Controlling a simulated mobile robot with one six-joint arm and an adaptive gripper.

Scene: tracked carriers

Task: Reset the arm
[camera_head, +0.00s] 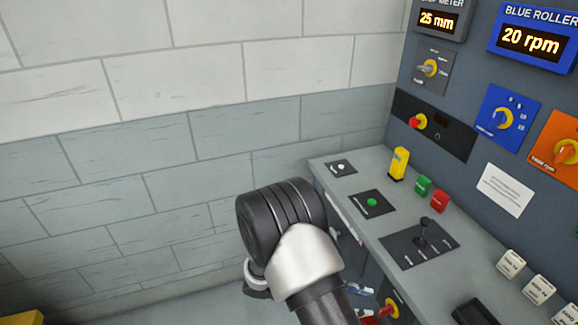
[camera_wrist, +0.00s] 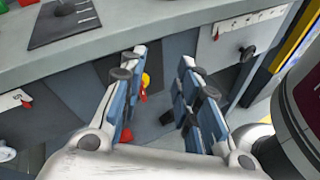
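My gripper (camera_wrist: 160,85) is open and empty in the wrist view, with its two blue-and-grey fingers spread apart. It points at the lower front of a grey control console, below the worktop edge. A red and yellow knob (camera_wrist: 145,82) shows beside the left finger, apart from it as far as I can tell. In the head view my arm rises from the bottom centre in front of the console worktop (camera_head: 350,200). The gripper there is mostly hidden behind the arm; small blue finger parts show at the right of it.
The worktop carries a joystick panel (camera_head: 420,243), a green button (camera_head: 371,202), a yellow block (camera_head: 398,163), and green and red blocks. The upright panel holds a blue dial (camera_head: 502,118) and a display (camera_head: 530,40) reading 20 rpm. A block wall (camera_head: 150,150) stands at left.

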